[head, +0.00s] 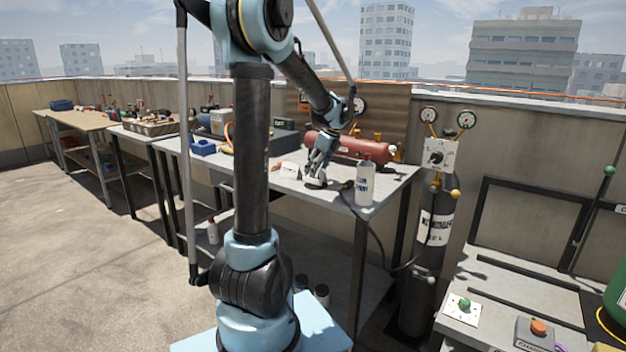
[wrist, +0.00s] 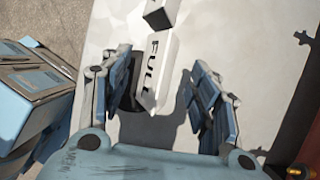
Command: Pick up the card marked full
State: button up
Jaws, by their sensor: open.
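The white card marked FULL (wrist: 154,72) is in the wrist view, between my two fingers and nearer the left one, with its dark lettering running down its face. My gripper (wrist: 165,95) is open around it, with a clear gap to the right finger; I cannot tell whether the left finger touches it. In the head view my gripper (head: 318,177) is low over the grey bench top. A white card (head: 290,169) stands just left of it there; its marking is too small to read.
A small dark-and-white block (wrist: 158,16) lies beyond the card. On the bench (head: 391,184), a red tank (head: 345,147) is behind my gripper and a white bottle (head: 365,185) to its right. A blue object (head: 203,147) sits farther left. A gas cylinder (head: 434,235) stands right of the bench.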

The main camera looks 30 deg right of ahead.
jog(key=shift+x, duration=1.2)
jog(key=shift+c, duration=0.6)
jog(key=c, duration=1)
jog(key=shift+o, duration=0.2)
